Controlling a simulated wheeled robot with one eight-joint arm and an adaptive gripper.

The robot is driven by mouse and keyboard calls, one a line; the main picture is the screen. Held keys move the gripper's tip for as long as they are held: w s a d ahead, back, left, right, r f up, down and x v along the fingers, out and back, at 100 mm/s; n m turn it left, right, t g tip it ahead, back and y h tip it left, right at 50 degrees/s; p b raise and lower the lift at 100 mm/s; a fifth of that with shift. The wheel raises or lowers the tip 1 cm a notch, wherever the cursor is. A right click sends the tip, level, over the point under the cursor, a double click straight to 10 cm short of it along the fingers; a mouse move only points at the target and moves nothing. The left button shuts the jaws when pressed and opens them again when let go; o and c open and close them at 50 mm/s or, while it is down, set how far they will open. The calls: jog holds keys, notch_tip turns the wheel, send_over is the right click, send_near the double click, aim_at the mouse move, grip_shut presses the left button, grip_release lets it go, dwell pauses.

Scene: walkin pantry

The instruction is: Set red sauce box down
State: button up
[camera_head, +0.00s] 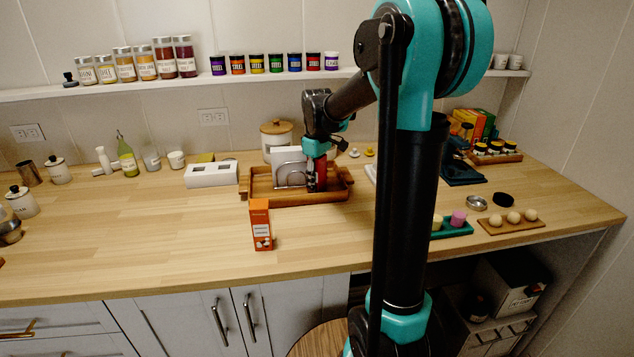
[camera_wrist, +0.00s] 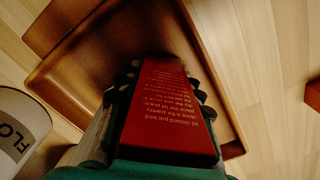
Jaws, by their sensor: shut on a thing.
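The red sauce box (camera_wrist: 168,117) is held between the fingers of my gripper (camera_wrist: 160,88) in the wrist view, with printed text on its upper face. In the head view the red box (camera_head: 321,173) is upright inside the wooden tray (camera_head: 347,189), at its right part. My gripper (camera_head: 318,172) is over the tray and shut on the box. The tray's rim also shows in the wrist view (camera_wrist: 58,92). Whether the box's bottom touches the tray floor is hidden.
A napkin holder (camera_head: 290,173) stands in the tray left of my gripper. An orange carton (camera_head: 260,226) stands in front of the tray. A white canister (camera_wrist: 18,130) is near at left in the wrist view. The counter's left front is clear.

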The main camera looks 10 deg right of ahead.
aim_at(320, 162)
jog(key=o, duration=1.3)
jog(key=shift+f, duration=0.1)
jog(key=shift+c, duration=0.2)
notch_tip(320, 162, up, 12)
jog(key=shift+r, duration=0.15)
